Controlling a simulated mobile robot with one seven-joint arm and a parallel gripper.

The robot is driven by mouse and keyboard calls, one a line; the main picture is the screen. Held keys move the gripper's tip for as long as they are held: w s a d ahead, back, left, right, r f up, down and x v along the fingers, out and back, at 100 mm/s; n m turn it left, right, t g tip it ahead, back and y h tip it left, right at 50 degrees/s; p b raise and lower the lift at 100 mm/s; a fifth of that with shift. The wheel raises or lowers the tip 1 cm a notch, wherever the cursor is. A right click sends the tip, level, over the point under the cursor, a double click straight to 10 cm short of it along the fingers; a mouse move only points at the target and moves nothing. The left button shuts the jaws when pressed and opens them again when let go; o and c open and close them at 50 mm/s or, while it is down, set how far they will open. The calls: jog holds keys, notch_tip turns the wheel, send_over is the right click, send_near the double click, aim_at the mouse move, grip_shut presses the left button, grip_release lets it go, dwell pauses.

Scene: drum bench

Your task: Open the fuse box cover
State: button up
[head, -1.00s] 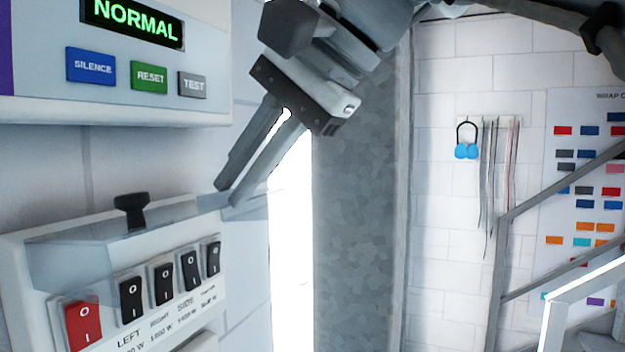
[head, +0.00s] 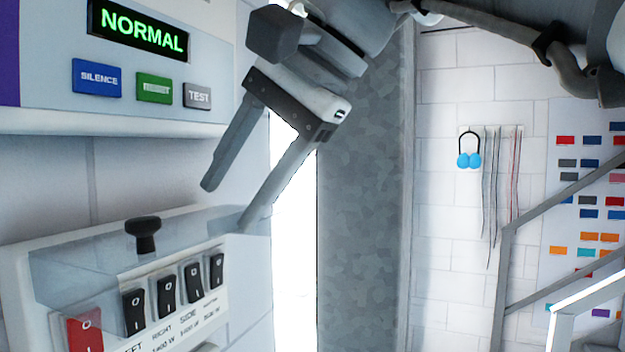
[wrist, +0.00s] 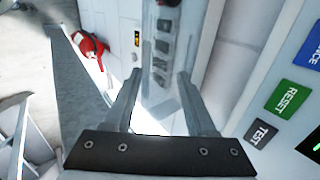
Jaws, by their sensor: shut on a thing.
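The clear fuse box cover (head: 85,262) sits over the row of switches in the head view, with a black knob (head: 142,234) on its top face. A red switch (head: 82,335) and several black switches (head: 165,298) show below and through it. My gripper (head: 224,206) is at the cover's right end, shut on it with the fingers apart. One finger stands above the cover, the other overlaps its right end. In the wrist view the cover (wrist: 158,90) runs between the fingers (wrist: 160,88). The exact contact is hidden.
An alarm panel with a green NORMAL display (head: 137,27) and SILENCE, RESET and TEST buttons (head: 153,88) hangs just above the fuse box. A grey column (head: 365,200) stands to the right. Beyond it are a rail (head: 505,265) and a colour chart (head: 590,170).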

jog(key=shift+a, duration=0.25)
jog(key=v, duration=0.7)
jog(key=shift+d+r, duration=0.2)
jog(key=shift+d, duration=0.15)
jog(key=s+d+f+n+t+h+b, duration=0.1)
jog(key=d+f, duration=0.4)
jog(key=f, duration=1)
jog(key=s+d+f+n+t+h+b, duration=0.1)
jog(key=d+f, duration=0.5)
jog(key=f, duration=1)
jog(key=s+d+f+n+h+b, duration=0.1)
jog(key=d+f+h+b, duration=0.4)
jog(key=f, duration=1)
jog(key=shift+d+f+n+t, duration=0.35)
jog(key=shift+d+n+t, duration=0.1)
jog(key=shift+n, duration=0.35)
